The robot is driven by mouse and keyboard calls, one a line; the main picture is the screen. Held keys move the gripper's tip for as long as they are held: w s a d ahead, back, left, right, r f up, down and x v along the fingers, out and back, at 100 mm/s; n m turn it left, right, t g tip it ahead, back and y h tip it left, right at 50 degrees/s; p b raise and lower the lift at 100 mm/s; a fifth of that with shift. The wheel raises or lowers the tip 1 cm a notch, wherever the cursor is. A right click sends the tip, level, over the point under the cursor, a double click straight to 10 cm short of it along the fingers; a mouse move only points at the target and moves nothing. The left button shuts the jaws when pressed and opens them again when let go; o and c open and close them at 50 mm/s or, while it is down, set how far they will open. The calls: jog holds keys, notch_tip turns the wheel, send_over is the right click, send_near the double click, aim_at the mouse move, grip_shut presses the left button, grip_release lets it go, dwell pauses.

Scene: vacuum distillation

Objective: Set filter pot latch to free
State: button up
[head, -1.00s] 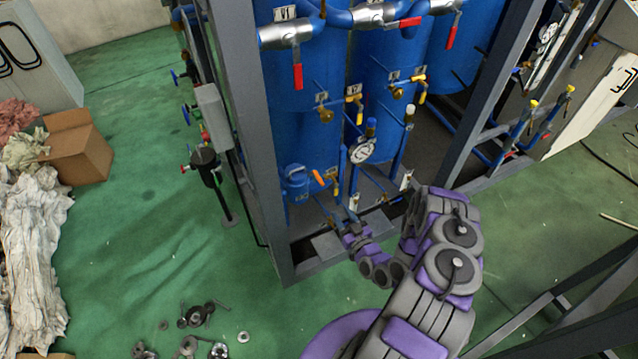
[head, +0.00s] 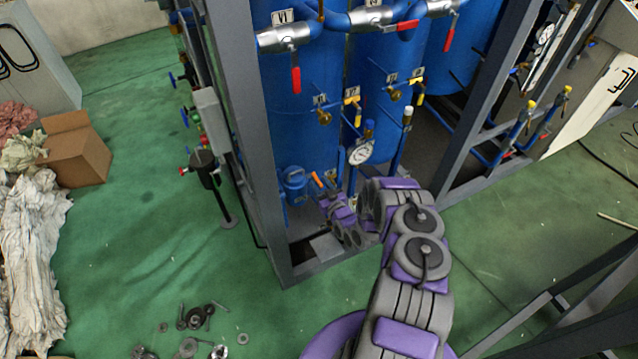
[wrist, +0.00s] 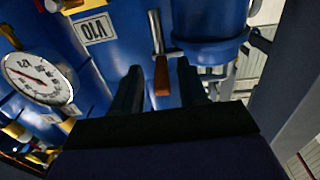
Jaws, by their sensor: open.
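The filter pot (head: 295,179) is a small blue vessel low inside the frame in the head view. What looks like its latch (head: 317,180) is an orange handle at the pot's right side. In the wrist view the latch is a metal lever with an orange-brown grip (wrist: 161,76), beside the blue pot body (wrist: 209,20). My gripper (head: 325,194) is just below the latch in the head view. In the wrist view my gripper (wrist: 158,68) is open, with the handle's end showing between its two dark fingers. I cannot tell whether they touch it.
A grey frame post (head: 245,130) stands left of the pot. A round pressure gauge (head: 360,152) is to the right, and it also shows in the wrist view (wrist: 39,77). A V10 label (wrist: 95,29) is left of the handle. Blue tanks (head: 305,120) rise behind.

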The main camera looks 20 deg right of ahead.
jog(key=shift+w+a, duration=0.1)
jog(key=shift+w, duration=0.55)
grip_shut()
dwell(0.4)
